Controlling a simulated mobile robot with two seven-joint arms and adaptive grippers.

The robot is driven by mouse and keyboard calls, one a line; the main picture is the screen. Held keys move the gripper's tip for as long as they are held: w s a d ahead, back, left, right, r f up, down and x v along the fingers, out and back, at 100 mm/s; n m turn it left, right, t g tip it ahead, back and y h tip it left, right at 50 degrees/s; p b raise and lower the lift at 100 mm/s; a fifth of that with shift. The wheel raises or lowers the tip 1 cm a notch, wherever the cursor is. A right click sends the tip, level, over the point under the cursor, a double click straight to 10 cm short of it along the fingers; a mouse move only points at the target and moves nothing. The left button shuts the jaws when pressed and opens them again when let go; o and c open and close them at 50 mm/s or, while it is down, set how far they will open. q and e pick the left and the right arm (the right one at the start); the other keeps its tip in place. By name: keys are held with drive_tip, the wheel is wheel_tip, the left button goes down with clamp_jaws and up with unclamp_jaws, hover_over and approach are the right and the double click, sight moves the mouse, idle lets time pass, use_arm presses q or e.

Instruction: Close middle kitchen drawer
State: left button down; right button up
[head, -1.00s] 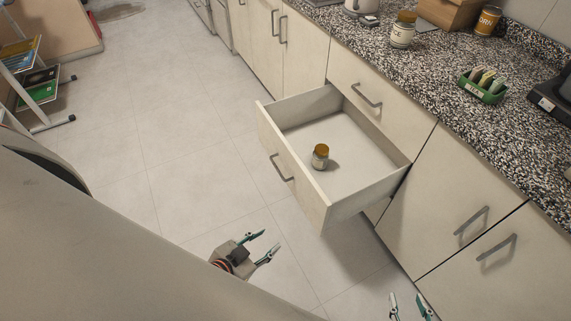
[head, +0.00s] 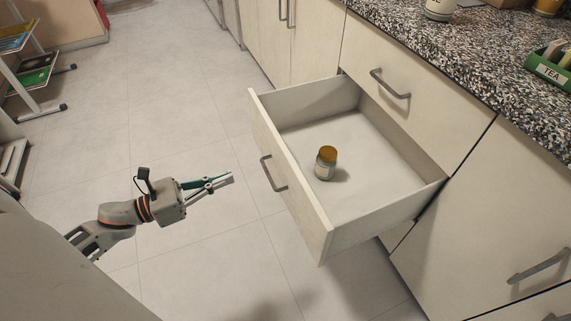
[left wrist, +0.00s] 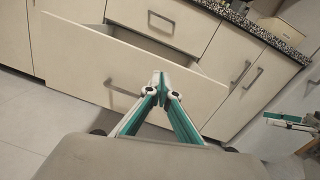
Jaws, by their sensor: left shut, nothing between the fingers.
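The middle kitchen drawer (head: 290,185) is pulled well out from the cabinet, with a bar handle (head: 273,174) on its front. It also shows in the left wrist view (left wrist: 85,62), its front facing me. A small jar with an orange-brown lid (head: 326,163) stands upright inside it. My left gripper (head: 229,179) is shut and empty, left of the drawer front and apart from it in the head view. In the left wrist view its closed fingertips (left wrist: 159,78) overlap the drawer front. My right gripper (left wrist: 288,121) shows small at the right of the left wrist view; its jaw state is unclear.
A closed drawer front (head: 398,70) sits in the cabinet behind the open drawer. The speckled counter (head: 480,70) holds a green tea box (head: 552,70) and containers. The tiled floor (head: 190,110) left of the drawer is clear; a white rack (head: 40,90) stands far left.

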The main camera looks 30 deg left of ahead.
use_arm(q)
drive_tip(key=f+m, duration=0.1)
drive_tip(key=m, duration=0.1)
approach(287, 160)
drive_tip(key=shift+m+g+h, duration=0.3)
drive_tip(key=shift+g, duration=0.1)
drive_tip(key=b+x, duration=0.1)
drive_tip(key=x, duration=0.5)
drive_tip(key=shift+w+r, duration=0.1)
drive_tip(key=shift+w, duration=0.4)
drive_tip(key=shift+d, duration=0.1)
use_arm(e)
drive_tip(key=shift+a, duration=0.2)
drive_tip(key=shift+w, duration=0.1)
